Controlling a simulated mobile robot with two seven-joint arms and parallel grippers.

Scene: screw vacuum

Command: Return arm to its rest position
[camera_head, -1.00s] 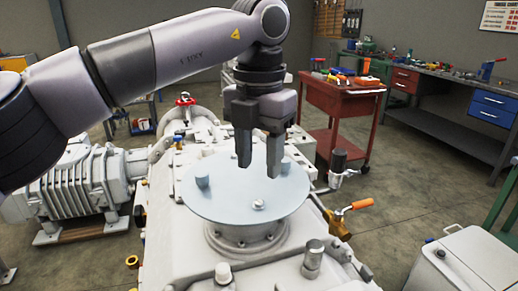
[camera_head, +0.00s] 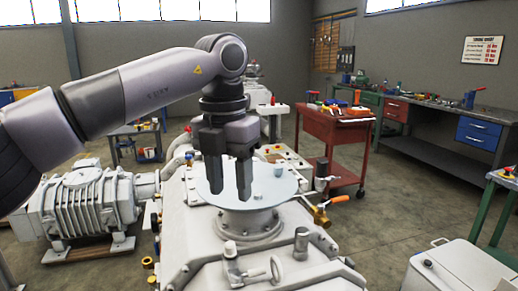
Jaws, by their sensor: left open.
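My left arm comes in from the left, and its gripper (camera_head: 230,176) points down in front of the round pale disc (camera_head: 268,186). The two dark fingers are apart with nothing between them. The disc lies flat on a flanged neck (camera_head: 247,225) on top of the large white vacuum machine (camera_head: 195,240). My right gripper is not in view.
A red tool cart (camera_head: 335,135) stands behind the machine. A workbench (camera_head: 440,125) with blue and red drawers runs along the right. A ribbed pump (camera_head: 85,205) stands at the left. A white box (camera_head: 460,268) is at the lower right. Open floor (camera_head: 385,215) lies between.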

